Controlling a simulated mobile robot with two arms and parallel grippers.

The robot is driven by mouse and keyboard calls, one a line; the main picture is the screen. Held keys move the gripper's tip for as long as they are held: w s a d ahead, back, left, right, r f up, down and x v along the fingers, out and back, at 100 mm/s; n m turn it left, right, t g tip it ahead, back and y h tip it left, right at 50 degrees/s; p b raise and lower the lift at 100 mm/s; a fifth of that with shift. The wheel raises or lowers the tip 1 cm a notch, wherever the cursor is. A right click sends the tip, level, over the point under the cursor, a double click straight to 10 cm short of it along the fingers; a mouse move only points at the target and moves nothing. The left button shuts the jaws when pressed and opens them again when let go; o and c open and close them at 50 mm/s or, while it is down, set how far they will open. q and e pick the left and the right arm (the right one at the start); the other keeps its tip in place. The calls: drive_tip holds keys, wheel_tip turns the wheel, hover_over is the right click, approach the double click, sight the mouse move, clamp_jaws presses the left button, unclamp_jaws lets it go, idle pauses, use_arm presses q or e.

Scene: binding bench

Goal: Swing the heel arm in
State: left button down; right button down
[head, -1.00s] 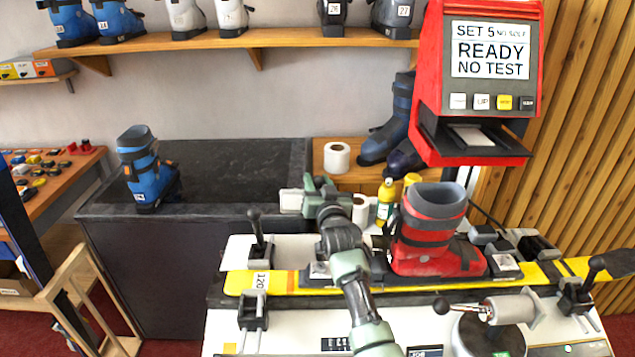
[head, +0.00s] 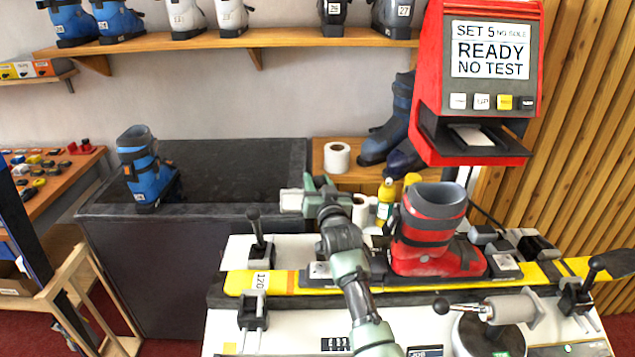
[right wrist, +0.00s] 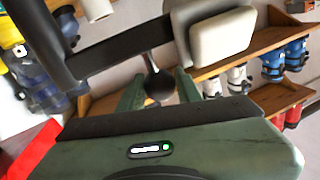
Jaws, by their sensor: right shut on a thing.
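My right gripper (head: 318,190) reaches up over the bench, left of the red boot (head: 432,240). In the right wrist view, my right gripper (right wrist: 158,92) is shut on a black ball knob (right wrist: 158,84). The knob hangs from a dark bar, which looks like the heel arm (right wrist: 115,48), with a pale block (right wrist: 220,38) at one end. The pale block (head: 291,200) also shows in the head view, left of the gripper; the rest of the bar is mostly hidden there. The boot stands upright on the yellow ski (head: 310,283). My left gripper is not in view.
The red display unit (head: 485,80) stands behind the boot and reads "READY NO TEST". Black-handled clamps (head: 258,240) and a grey cylinder with a ball lever (head: 500,308) crowd the bench. A dark counter (head: 230,180) with a blue boot (head: 145,170) is at the left.

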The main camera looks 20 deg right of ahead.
sight(317, 184)
idle(0.4)
drive_tip(key=shift+s+d+r+n+y+p, duration=0.1)
drive_tip(key=shift+s+r+n+y+p, duration=0.1)
drive_tip(key=shift+r+n+y+p, duration=0.3)
drive_tip(key=shift+s+f+y+p, duration=0.1)
drive_tip(key=shift+s+y+p, duration=0.05)
drive_tip(key=shift+y+p, duration=0.2)
drive_tip(key=shift+s+n+y, duration=0.35)
drive_tip(key=shift+n+y, duration=0.25)
drive_tip(key=shift+y, duration=0.35)
drive_tip(key=shift+s+n+y, duration=0.3)
drive_tip(key=shift+n+y, duration=0.2)
drive_tip(key=shift+y, duration=0.2)
drive_tip(key=shift+s+a+n+g+y+b, duration=0.2)
drive_tip(key=shift+s+n+g+y+b, duration=0.15)
drive_tip(key=shift+n+y+b, duration=0.45)
drive_tip(key=shift+s+f+y, duration=0.1)
drive_tip(key=shift+s+y, duration=0.05)
drive_tip(key=shift+y, duration=0.15)
